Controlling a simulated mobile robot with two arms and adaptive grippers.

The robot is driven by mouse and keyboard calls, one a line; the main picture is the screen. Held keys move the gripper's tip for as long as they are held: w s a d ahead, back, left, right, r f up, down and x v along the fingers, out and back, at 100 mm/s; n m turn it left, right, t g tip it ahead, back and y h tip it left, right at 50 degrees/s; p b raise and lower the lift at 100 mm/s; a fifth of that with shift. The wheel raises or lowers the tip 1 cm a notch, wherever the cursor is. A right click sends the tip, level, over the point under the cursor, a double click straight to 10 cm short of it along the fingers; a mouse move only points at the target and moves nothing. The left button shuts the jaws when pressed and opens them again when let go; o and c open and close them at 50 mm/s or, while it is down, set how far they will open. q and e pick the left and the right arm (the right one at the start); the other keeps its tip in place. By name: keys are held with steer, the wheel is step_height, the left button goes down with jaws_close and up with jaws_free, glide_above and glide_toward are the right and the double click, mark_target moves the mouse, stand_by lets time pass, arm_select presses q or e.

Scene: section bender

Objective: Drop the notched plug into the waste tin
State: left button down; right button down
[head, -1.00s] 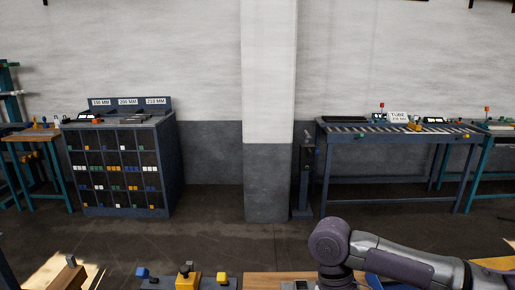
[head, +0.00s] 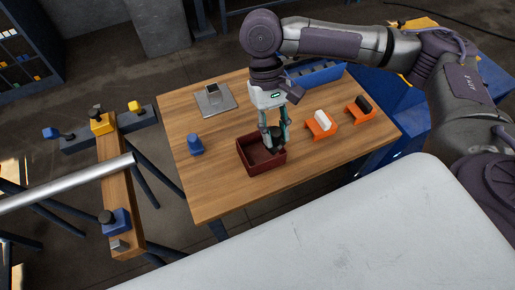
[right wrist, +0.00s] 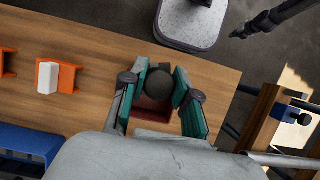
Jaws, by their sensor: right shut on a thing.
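My right gripper (head: 275,136) is shut on a dark, round-ended plug (head: 277,132), upright over the waste tin. Its notch cannot be made out. The waste tin (head: 268,169) is an open, dark red square box on the wooden table. In the right wrist view the plug (right wrist: 159,86) sits between the teal fingers, with part of the red tin (right wrist: 153,113) behind it. I cannot tell exactly how far the plug is below the rim. A dark gripper, apparently my left (right wrist: 262,22), hangs at the top right of the right wrist view, away from the tin; its jaws are unclear.
On the table (head: 215,190), a blue piece (head: 196,145) stands left of the tin. Orange holders with a white piece (head: 322,120) and a black piece (head: 363,104) stand right. A blue bin (head: 318,74) and grey plate (head: 214,99) lie behind. A steel tube (head: 70,185) crosses a stand left.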

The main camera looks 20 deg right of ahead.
stand_by(0.5)
steer(key=shift+w+r+p, duration=0.15)
steer(key=shift+r+p, duration=0.05)
steer(key=shift+p, duration=0.25)
steer(key=w+f+m+y+p, duration=0.1)
steer(key=f+m+p, duration=0.1)
steer(key=m, duration=0.1)
steer(key=w+f+m+y+p, duration=0.1)
steer(key=w+f+m+p, duration=0.1)
steer(key=f+m, duration=0.1)
steer(key=w+d+f+m+t+y+p, duration=0.1)
steer(key=f+m+p, duration=0.1)
steer(key=f+m, duration=0.1)
steer(key=shift+w+f, duration=0.15)
steer(key=shift+w, duration=0.25)
steer(key=c, duration=0.8)
jaws_free()
steer(key=shift+a, duration=0.1)
